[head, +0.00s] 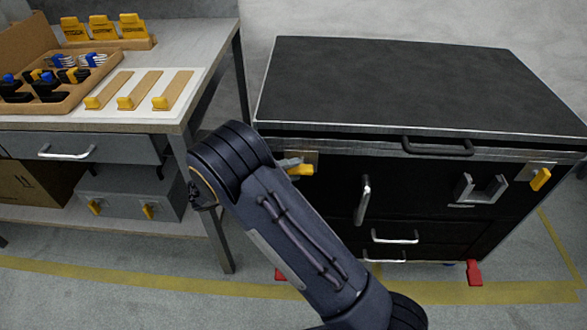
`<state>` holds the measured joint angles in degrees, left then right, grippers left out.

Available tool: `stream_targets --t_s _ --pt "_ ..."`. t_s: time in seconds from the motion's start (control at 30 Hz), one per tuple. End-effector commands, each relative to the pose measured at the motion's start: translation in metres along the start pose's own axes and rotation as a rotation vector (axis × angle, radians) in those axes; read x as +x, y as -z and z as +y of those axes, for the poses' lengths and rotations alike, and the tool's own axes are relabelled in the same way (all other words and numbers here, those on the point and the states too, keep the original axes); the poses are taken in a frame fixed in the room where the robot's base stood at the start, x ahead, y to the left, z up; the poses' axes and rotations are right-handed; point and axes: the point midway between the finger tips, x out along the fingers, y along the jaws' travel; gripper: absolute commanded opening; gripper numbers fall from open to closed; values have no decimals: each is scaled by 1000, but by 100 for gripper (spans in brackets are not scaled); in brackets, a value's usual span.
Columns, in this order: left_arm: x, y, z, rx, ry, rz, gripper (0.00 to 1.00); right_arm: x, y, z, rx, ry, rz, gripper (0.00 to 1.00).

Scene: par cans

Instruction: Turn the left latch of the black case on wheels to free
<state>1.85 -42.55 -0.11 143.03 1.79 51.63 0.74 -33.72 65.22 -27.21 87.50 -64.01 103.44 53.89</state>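The black case on wheels (420,85) stands at the right with its lid closed. Its left latch (303,170) has a yellow lever on a small metal plate at the upper left of the front; the lever lies roughly sideways. My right arm reaches up from the bottom, and my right gripper (289,163) is at the left latch, mostly hidden behind my forearm. Only a bit of grey finger shows beside the lever; whether it grips the lever cannot be told. The right latch (541,179) has a yellow lever that stands tilted. My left gripper is not in view.
A workbench (190,55) at the left holds a wooden tray (75,98) of connectors, yellow-ended wooden strips and yellow tags. A grey latched box (130,190) sits on its lower shelf. The case front has a lid handle (437,146) and drawer handles. Yellow tape marks the floor.

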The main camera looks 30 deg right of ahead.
Motion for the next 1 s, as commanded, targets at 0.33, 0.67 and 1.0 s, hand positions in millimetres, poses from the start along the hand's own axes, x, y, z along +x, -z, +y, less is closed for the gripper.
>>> stream_targets --t_s 0.33,0.67,1.0 --pt "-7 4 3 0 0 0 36 -56 0 0 0 0 3 36" --pt "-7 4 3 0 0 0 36 -64 0 0 0 0 1 36" --pt "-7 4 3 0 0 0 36 -64 0 0 0 1 1 36"
